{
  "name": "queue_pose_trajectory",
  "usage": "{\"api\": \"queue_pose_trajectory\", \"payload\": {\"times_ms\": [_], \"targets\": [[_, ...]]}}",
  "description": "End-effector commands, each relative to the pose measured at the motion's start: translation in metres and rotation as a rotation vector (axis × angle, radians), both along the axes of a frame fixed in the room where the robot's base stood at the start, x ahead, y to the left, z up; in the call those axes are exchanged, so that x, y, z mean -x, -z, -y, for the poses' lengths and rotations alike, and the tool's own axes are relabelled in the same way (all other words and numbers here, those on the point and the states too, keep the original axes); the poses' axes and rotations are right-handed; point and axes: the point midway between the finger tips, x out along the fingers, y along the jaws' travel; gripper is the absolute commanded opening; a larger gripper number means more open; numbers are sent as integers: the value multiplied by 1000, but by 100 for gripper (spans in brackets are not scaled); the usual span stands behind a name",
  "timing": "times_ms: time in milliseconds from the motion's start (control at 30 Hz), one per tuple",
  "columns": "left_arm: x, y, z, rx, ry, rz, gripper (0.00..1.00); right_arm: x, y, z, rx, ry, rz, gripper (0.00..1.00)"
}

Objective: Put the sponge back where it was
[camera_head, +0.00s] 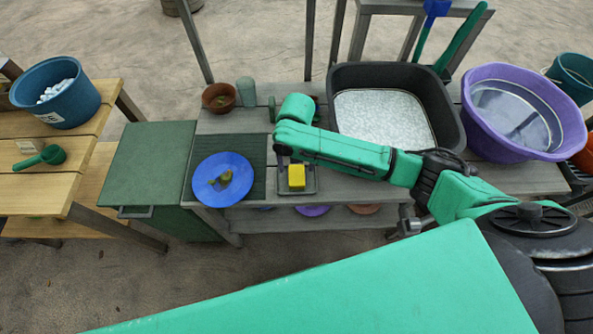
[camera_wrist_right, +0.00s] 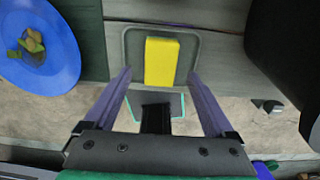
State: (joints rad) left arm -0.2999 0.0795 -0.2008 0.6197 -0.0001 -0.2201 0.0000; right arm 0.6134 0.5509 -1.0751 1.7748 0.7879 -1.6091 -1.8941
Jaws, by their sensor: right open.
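The yellow sponge (camera_head: 297,178) lies on a small dark grey tray (camera_head: 312,187) at the front edge of the grey counter. In the right wrist view the sponge (camera_wrist_right: 162,62) lies lengthwise in the tray (camera_wrist_right: 134,45). My right gripper (camera_head: 284,158) is beside and above the sponge in the head view, partly hidden by my arm. In the wrist view its two fingers (camera_wrist_right: 158,75) are spread apart, one on each side of the sponge's near end, with nothing held. Whether the fingers touch the tray is unclear. My left gripper is not visible.
A blue plate (camera_head: 224,190) with scraps stands left of the tray on a dark mat. Behind my right arm are a black basin (camera_head: 445,125), a purple tub (camera_head: 490,145) and a brown bowl (camera_head: 219,97). A green cabinet (camera_head: 150,160) stands left.

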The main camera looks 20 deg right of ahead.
Motion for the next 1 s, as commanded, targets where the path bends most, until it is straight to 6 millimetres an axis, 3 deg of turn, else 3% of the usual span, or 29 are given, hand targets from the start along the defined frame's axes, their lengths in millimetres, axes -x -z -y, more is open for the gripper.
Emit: {"api": "queue_pose_trajectory", "payload": {"times_ms": [100, 300, 1000], "targets": [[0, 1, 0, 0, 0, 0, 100, -1, -34, 0, -2, -1, 5, 89], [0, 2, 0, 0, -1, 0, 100, 0, -69, 0, 0, -1, 1, 89], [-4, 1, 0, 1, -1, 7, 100, 1, -72, 0, 1, 0, -1, 89]]}}
